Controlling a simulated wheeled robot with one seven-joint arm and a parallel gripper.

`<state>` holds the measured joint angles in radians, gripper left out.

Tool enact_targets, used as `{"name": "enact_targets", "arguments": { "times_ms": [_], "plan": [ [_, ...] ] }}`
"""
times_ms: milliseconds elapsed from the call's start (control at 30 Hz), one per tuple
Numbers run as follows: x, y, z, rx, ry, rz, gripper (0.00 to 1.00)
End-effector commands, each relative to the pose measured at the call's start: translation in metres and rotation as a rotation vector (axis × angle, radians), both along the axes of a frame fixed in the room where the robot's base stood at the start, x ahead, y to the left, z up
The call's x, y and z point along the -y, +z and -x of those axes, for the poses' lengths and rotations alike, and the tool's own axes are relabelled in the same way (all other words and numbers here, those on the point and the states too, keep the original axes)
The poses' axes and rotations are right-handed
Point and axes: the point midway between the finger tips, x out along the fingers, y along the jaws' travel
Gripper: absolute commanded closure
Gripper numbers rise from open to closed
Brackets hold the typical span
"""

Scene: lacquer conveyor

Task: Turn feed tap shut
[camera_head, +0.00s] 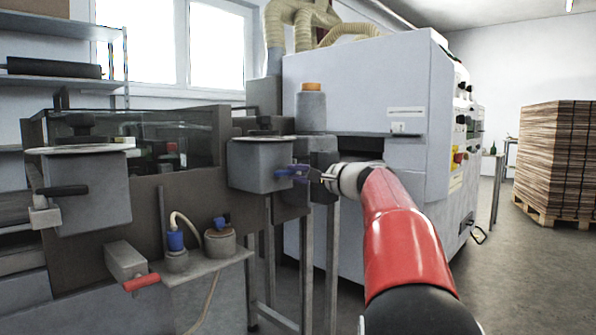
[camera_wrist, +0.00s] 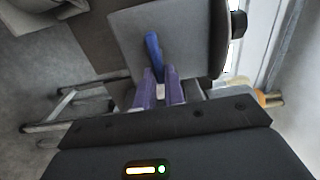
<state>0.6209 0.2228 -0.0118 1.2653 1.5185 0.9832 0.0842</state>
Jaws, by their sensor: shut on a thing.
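The feed tap is most likely the small blue lever (camera_head: 283,174) on the front of the grey box-shaped tank (camera_head: 250,165) in the middle of the head view. In the wrist view the blue lever (camera_wrist: 152,46) slants across the grey tank face (camera_wrist: 185,40). My gripper (camera_head: 302,173) reaches it from the right. Its purple fingers (camera_wrist: 159,77) are closed on the lower end of the lever. The fingers hide that end, and the tap's body is hard to make out.
A second grey tank (camera_head: 85,195) with a black handle (camera_head: 62,191) stands at left. Below are a red handle (camera_head: 141,283) and a small shelf with blue-topped containers (camera_head: 176,241). A big white machine (camera_head: 350,90) stands behind my arm. Stacked boards (camera_head: 555,155) stand far right, with open floor before them.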

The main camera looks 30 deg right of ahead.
Motion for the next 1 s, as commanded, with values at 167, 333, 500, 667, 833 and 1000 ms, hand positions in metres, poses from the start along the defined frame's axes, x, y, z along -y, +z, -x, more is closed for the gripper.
{"name": "enact_targets", "arguments": {
  "times_ms": [167,333,500,667,833,1000],
  "plan": [
    [0.0006,-0.0011,0.0000,-0.010,-0.001,-0.026,1.00],
    [0.0007,-0.0015,-0.0001,-0.012,-0.002,-0.031,1.00],
    [0.0008,-0.0017,-0.0001,-0.012,-0.002,-0.031,1.00],
    [0.0008,-0.0017,0.0000,-0.013,-0.001,-0.029,0.77],
    [0.0005,-0.0012,0.0000,-0.012,-0.001,-0.029,0.67],
    [0.0005,-0.0009,0.0005,-0.012,-0.001,-0.029,0.67]
  ]
}}
